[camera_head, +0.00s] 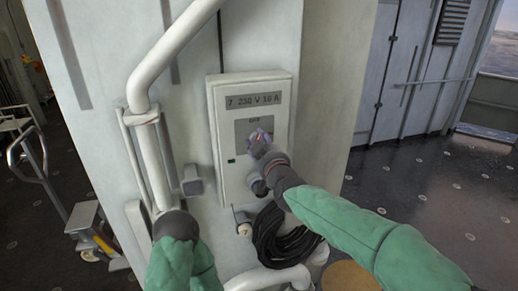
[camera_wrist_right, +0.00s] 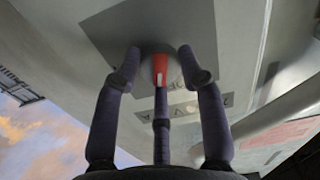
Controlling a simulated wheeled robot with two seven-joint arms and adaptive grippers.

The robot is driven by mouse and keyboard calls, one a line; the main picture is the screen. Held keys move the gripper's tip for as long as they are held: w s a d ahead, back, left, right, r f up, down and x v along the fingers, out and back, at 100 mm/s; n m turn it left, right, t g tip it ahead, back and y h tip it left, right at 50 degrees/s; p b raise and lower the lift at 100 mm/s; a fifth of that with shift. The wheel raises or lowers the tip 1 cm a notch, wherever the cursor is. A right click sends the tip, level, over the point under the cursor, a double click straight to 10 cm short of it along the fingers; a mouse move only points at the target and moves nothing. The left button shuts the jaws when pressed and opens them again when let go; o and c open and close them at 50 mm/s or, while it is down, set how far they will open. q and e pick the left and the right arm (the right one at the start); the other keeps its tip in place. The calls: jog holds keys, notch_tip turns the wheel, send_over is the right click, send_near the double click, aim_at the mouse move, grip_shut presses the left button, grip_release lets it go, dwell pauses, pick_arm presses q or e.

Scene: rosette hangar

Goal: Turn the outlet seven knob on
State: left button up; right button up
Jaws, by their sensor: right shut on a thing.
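The outlet seven box (camera_head: 280,90) is a pale panel on the column, with a plate reading "7 230 V 16 A". Its knob (camera_wrist_right: 160,65) is red with a white mark, on a grey square plate (camera_wrist_right: 125,32) in the right wrist view. My right gripper (camera_head: 260,143) is at this plate in the head view and covers most of the knob. In the wrist view its dark fingers (camera_wrist_right: 165,75) stand around the knob, shut on it. My left gripper (camera_head: 177,228) is a dark shape at the lower left; its fingers cannot be made out.
A thick white pipe (camera_head: 172,50) runs down the column left of the box. A coiled black cable (camera_head: 283,240) hangs below the box. Open dark floor (camera_head: 440,190) lies to the right.

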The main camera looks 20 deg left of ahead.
jog(key=shift+m+b, duration=3.1)
jog(key=shift+m, duration=3.9)
jog(key=o, duration=1.1)
jog(key=shift+o, duration=0.2)
jog(key=v, duration=1.2)
